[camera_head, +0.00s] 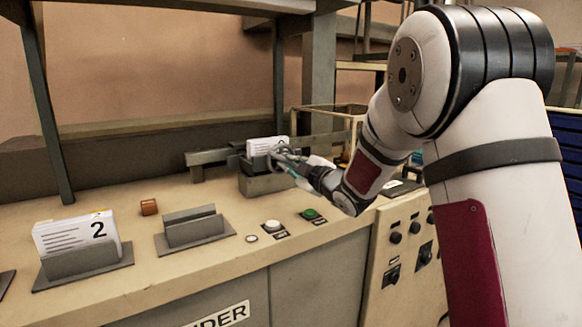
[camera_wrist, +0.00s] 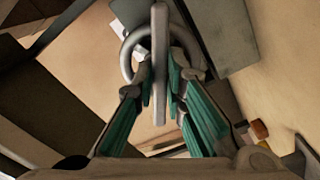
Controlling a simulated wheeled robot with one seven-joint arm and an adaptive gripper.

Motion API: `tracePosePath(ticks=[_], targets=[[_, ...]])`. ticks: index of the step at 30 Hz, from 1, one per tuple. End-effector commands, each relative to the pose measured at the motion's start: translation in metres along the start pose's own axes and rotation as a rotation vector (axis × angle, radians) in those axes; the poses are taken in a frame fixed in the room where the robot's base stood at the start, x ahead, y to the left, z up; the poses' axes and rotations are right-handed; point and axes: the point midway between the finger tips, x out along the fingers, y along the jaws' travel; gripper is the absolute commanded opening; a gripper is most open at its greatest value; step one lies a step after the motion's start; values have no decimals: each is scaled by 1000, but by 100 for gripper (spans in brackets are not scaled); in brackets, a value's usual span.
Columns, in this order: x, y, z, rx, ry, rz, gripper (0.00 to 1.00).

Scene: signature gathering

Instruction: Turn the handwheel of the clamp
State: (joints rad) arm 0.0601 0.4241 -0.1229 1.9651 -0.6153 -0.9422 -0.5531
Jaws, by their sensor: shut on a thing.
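The clamp (camera_head: 262,184) is a grey metal block on the bench top, with a stack of white printed sheets (camera_head: 264,146) standing in it. My gripper (camera_head: 284,164) is at the clamp's right side, in front of the sheets. In the wrist view, a grey metal ring (camera_wrist: 130,52) and a long narrow bar-like part (camera_wrist: 160,65) of the handwheel lie ahead. My gripper (camera_wrist: 160,85) has its teal-padded fingers closed on the narrow part. In the head view the handwheel is largely hidden by my fingers.
A card holder with sheets marked 2 (camera_head: 80,245), an empty holder (camera_head: 193,227) and a small orange-brown block (camera_head: 149,207) stand on the bench to the left. A white button (camera_head: 272,225) and a green button (camera_head: 310,214) sit near the front edge. A metal post (camera_head: 45,100) rises at left.

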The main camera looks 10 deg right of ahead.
Motion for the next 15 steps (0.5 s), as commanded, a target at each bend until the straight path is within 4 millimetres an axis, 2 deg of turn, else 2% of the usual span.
tracePosePath(ticks=[6,15], targets=[[0,-2,1,92,-3,-3,0],[-1,-2,2,137,-4,-3,0]])
